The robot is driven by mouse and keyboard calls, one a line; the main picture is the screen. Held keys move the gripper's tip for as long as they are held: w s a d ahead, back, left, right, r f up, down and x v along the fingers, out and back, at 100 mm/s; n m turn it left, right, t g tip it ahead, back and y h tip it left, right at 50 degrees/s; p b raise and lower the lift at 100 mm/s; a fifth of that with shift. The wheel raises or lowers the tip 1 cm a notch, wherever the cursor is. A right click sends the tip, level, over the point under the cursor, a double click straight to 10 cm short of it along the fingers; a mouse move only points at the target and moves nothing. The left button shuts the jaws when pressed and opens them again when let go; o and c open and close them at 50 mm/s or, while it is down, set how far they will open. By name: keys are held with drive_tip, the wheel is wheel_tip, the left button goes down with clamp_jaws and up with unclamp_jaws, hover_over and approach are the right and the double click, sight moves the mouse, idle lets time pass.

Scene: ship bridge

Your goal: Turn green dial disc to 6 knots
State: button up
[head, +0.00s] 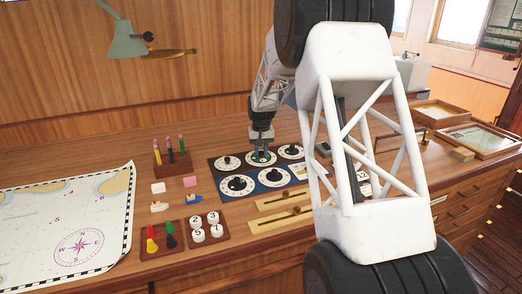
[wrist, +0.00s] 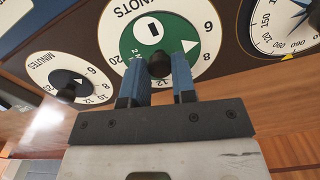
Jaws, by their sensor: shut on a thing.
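The green dial disc (wrist: 143,50) sits inside a white ring marked KNOTS (wrist: 112,45), with a black knob (wrist: 159,66) standing on it. A white triangle (wrist: 190,46) on the disc points toward the right side of the ring, roughly between 8 and 10; the exact reading is hard to tell. My gripper (wrist: 159,76) has one blue finger on each side of the knob and is shut on it. In the head view my gripper (head: 261,145) reaches down onto the green disc (head: 262,157) in the back row of dials, covering part of it.
Other dials sit close around it, including a MINUTES dial (wrist: 68,82) on the left and a compass-like dial (wrist: 285,25) on the right. Pencils in a block (head: 172,160), a chart (head: 65,225), number discs in a tray (head: 207,240) and brass sliders (head: 285,215) lie nearby.

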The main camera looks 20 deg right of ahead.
sight(261, 151)
drive_tip(key=shift+n, duration=1)
drive_tip(key=o, duration=0.9)
drive_tip(key=shift+o, duration=0.2)
drive_tip(key=shift+r, duration=0.2)
drive_tip(key=shift+r, duration=3.75)
